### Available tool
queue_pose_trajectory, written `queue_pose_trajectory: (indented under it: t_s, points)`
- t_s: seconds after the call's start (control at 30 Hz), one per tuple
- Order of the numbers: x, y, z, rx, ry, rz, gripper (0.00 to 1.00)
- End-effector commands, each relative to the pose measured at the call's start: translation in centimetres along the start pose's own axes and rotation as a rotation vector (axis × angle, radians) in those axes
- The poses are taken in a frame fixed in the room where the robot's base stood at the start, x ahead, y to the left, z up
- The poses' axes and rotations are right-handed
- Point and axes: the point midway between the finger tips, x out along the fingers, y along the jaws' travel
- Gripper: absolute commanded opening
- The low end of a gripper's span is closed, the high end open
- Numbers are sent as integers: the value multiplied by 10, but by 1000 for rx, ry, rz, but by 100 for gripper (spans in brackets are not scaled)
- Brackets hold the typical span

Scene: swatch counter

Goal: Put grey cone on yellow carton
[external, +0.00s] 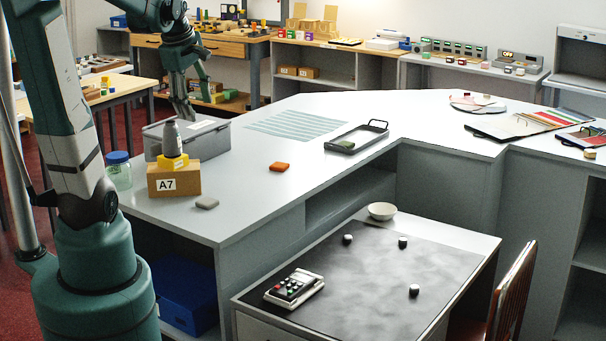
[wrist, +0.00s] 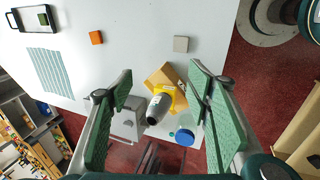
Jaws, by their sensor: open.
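The carton sits on a cardboard box marked A7 (external: 188,181). My gripper (external: 188,108) is above and slightly right of the cone in the external view, pointing down, empty and apart from it. In the wrist view, my open gripper (wrist: 161,84) has its green-padded fingers either side of the grey cone (wrist: 158,108) in the picture. The yellow carton (wrist: 178,98) is partly hidden behind the cone there.
A clear jar with a blue lid (external: 118,157) stands left of the box, and a grey case (external: 212,139) lies behind. An orange block (external: 279,167) and a grey block (external: 207,203) lie on the counter. A black-rimmed tray (external: 357,138) is farther right. Mid-counter is mostly clear.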

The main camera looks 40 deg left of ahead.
Motion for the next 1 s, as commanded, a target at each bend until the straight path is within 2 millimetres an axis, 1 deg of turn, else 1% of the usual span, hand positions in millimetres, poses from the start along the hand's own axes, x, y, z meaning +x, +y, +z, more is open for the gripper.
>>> queue_pose_trajectory:
  t_s: [0.03, 0.1, 0.5, 0.8, 1.0]
  points:
    - [-3, -5, 11, 71, 2, 13, 49]
    - [-7, -11, 25, 180, 7, 32, 49]
    - [-23, -50, 92, 796, 63, 140, 49]
    - [-28, -84, 133, 1247, 137, 217, 49]
    - [-28, -99, 151, 1465, 184, 253, 49]
